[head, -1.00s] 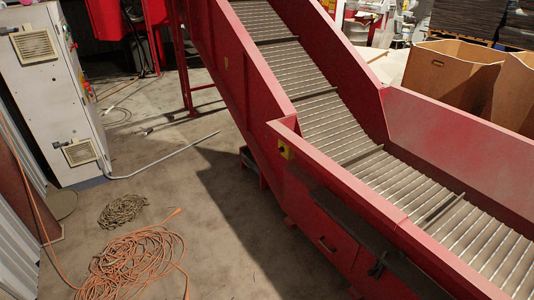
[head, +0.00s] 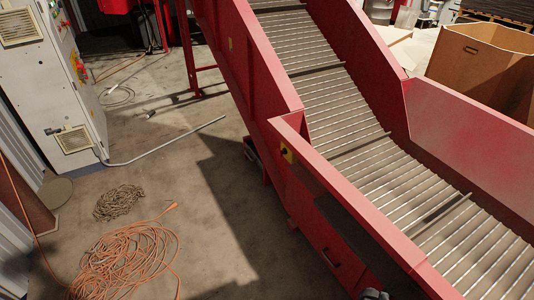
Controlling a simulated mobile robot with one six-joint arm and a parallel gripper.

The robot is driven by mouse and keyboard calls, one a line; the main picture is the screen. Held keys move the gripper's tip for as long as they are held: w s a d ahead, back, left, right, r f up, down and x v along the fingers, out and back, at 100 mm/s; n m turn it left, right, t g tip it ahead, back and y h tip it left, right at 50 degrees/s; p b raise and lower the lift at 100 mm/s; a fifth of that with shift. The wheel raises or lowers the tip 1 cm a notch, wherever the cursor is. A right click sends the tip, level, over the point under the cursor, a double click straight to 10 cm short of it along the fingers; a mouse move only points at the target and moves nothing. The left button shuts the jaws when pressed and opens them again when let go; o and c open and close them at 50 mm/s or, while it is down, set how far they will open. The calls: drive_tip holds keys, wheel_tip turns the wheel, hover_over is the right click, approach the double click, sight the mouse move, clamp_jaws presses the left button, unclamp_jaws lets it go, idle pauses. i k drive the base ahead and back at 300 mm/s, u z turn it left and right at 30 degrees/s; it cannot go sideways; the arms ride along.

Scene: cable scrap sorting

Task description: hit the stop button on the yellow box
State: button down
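The small yellow box (head: 287,154) is fixed to the outer side of the red conveyor, near the bend where the incline meets the lower section. A dark spot shows on its face; it is too small to tell the button's shape. My gripper is not recognisable in the head view. A dark grey shape (head: 373,294) is cut off at the bottom edge, and I cannot tell what it is. Nothing visible touches the yellow box.
An orange cable heap (head: 125,262) and a smaller coil (head: 119,202) lie on the floor at left. A grey cabinet (head: 85,115) stands at upper left. Bare floor (head: 225,225) lies between the coils and the conveyor (head: 315,220). A cardboard box (head: 480,65) stands behind.

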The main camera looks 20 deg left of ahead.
sight(279, 152)
drive_tip(key=z, duration=0.6)
drive_tip(key=k, duration=0.15)
drive_tip(key=u, duration=2.95)
drive_tip(key=i, duration=0.9)
drive_tip(key=u, duration=0.2)
